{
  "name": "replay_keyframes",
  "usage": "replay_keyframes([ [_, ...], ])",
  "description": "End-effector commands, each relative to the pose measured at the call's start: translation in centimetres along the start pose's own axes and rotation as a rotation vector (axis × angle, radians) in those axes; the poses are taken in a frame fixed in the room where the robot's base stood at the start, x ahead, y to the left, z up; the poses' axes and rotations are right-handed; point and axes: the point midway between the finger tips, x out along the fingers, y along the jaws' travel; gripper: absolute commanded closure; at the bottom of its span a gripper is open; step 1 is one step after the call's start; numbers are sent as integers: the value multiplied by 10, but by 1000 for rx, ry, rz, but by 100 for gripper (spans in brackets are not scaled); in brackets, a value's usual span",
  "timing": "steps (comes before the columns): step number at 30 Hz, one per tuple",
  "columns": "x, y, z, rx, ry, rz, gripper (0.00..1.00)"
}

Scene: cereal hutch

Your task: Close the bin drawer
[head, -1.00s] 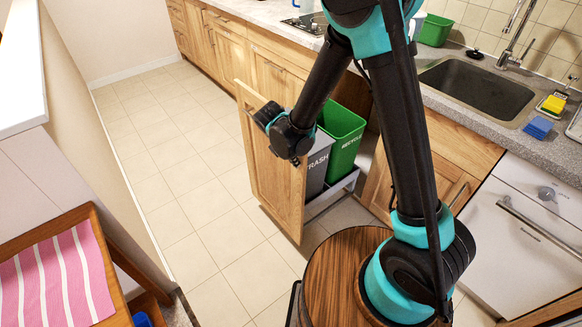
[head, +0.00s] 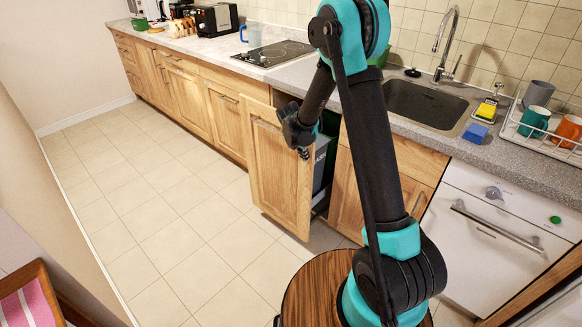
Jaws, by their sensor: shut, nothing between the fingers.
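The bin drawer (head: 276,170) is a tall light-wood front panel with a bar handle near its top, standing out from the lower cabinets. Behind it the side of a grey bin (head: 321,168) shows, with a little green of another bin beside my arm. My gripper (head: 303,152) is black and shut, with nothing in it. It overlaps the upper right part of the panel in the head view. I cannot tell whether it touches the panel. My arm hides part of the bins and the drawer's right side.
A long row of wood cabinets (head: 188,103) runs to the left. The counter holds a hob (head: 272,53), a sink (head: 425,103) and a dish rack (head: 545,134). A white dishwasher (head: 495,222) stands at right. The tiled floor (head: 170,215) left of the drawer is clear.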

Motion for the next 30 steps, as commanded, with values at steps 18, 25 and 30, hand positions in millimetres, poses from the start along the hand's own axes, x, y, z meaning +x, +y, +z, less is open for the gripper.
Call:
replay_keyframes([
  [18, 48, 0, 119, 2, 0, 0, 100],
  [25, 52, 0, 130, 0, 0, 0, 100],
  [30, 53, 0, 131, 0, 0, 0, 100],
])
